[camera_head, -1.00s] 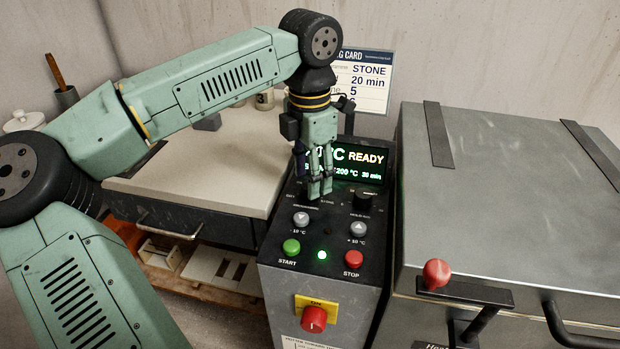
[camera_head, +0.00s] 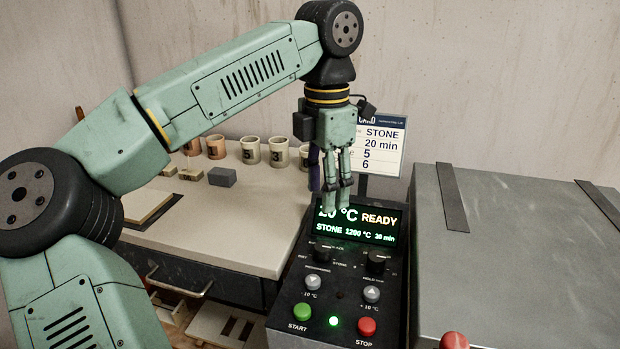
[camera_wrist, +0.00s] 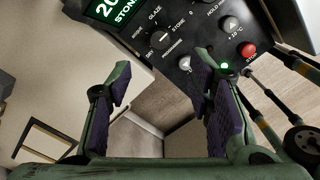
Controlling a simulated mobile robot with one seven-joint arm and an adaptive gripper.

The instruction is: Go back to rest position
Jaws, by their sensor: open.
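My gripper (camera_head: 337,200) points down in front of the lit display (camera_head: 358,226) of the control panel (camera_head: 290,318), hiding part of its left side. The panel's dials and buttons show beyond the fingers there, with the programme dial (camera_wrist: 158,40) near the top. In the head view, the green START button (camera_head: 302,312) and red STOP button (camera_head: 367,326) are uncovered.
A grey kiln box (camera_head: 520,270) stands to the right. A card (camera_head: 384,150) stands behind the display. A pale worktop (camera_head: 260,235) on the left holds several numbered cups (camera_head: 250,151) and a grey block (camera_head: 222,177).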

